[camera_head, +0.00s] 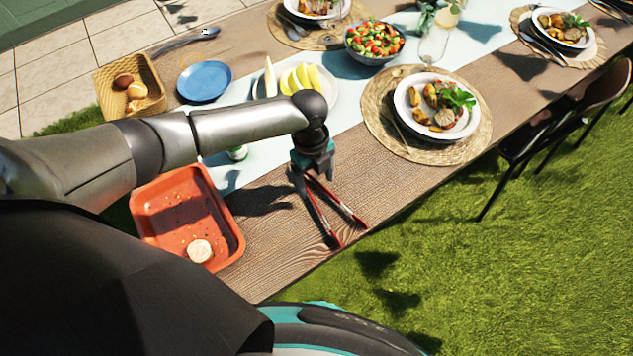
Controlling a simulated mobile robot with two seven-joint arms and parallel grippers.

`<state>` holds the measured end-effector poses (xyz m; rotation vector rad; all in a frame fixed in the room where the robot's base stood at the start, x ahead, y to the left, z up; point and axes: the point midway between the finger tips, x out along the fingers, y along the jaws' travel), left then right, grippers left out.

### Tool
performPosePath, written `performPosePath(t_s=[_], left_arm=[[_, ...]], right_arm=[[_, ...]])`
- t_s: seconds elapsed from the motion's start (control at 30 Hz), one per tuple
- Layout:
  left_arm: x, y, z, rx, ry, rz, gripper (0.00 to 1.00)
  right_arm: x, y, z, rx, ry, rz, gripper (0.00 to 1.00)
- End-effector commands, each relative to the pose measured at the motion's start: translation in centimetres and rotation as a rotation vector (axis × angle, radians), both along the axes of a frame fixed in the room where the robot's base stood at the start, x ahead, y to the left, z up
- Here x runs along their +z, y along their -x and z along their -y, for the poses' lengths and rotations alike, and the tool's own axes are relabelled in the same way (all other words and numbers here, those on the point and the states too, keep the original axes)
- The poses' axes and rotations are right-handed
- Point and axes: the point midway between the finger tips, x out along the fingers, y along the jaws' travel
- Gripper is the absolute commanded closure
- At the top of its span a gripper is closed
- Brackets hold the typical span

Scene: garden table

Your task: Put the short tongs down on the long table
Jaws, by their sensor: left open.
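The short tongs (325,210) show as two thin red and metal arms spread in a V. They are over the bare wood at the front edge of the long table (275,240), with their tips toward that edge. My left gripper (312,172) is open, right at the joined end of the tongs, and covers that end. I cannot tell whether its fingers still touch the tongs. The tongs look to be lying on the wood. My right gripper is not in view.
An orange tray (178,190) with a round pale piece of food (199,250) is left of the tongs. A plate of food (411,122) on a woven mat (377,123) is to the right. Behind are a fruit plate (324,85), salad bowl (372,56), blue plate (208,92) and bread basket (101,84).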

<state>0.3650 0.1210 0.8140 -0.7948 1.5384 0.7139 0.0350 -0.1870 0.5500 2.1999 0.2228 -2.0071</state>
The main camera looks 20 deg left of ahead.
Motion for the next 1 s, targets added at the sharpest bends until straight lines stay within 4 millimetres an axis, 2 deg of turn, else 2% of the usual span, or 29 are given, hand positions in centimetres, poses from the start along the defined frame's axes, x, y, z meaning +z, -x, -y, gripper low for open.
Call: performPosePath(t_s=[0.03, 0.3, 0.5, 0.7, 1.0], left_arm=[[1.5, -0.2, -0.1, -0.001, 0.001, 0.004, 0.21], [8.0, -0.6, -0.7, -0.001, 0.001, 0.004, 0.21], [11.4, -0.8, -1.0, 0.000, 0.000, 0.002, 0.21], [12.7, -0.8, -1.2, 0.000, 0.000, 0.000, 0.21], [12.8, -0.8, -1.2, 0.000, 0.000, 0.000, 0.21]], right_arm=[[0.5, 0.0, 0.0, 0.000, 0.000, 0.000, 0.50], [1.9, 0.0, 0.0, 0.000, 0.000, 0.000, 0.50], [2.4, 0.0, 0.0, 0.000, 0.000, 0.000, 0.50], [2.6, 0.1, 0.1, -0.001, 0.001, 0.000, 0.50], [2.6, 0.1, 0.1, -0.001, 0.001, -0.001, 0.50]])
